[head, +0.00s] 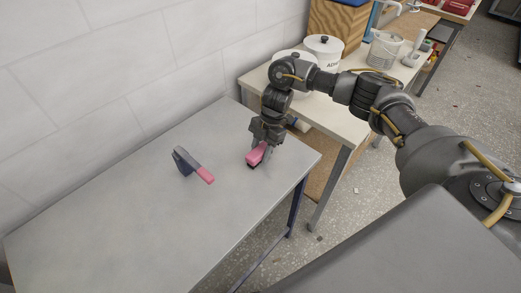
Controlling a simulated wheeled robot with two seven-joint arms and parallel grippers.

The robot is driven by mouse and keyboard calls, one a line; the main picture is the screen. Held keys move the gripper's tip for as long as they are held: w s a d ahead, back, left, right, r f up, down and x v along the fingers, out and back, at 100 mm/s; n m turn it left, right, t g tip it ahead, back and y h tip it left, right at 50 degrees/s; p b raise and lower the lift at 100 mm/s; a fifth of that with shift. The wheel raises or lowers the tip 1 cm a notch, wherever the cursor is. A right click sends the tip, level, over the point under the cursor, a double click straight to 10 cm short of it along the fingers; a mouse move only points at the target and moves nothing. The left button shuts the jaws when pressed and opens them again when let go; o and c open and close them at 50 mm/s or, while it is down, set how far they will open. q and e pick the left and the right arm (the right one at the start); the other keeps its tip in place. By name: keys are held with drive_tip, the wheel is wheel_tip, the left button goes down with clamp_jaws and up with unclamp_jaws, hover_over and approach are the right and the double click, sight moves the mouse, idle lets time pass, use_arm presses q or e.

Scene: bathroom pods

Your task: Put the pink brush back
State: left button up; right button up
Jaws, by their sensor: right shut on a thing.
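A pink brush (256,154) with a dark underside is at the right part of the grey table (130,215). My right gripper (262,146) comes down from above and is shut on it. The brush is at or just above the table top; I cannot tell whether it touches. The gripper fingers hide part of the brush. A second item, a dark grey holder or tool with a pink-ended handle (206,175), stands on the table to the left of the gripper, apart from it. My left gripper is not in view.
A light side table (338,118) behind carries white lidded pots (323,48), a clear jug (384,50) and a wooden block (335,20). A tiled wall (120,75) borders the grey table. The table's left and front parts are clear.

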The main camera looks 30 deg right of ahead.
drive_tip(key=o, duration=1)
drive_tip(key=shift+o, duration=0.2)
drive_tip(key=v, duration=1.2)
drive_tip(key=shift+r, duration=0.1)
drive_tip(key=shift+a, duration=0.1)
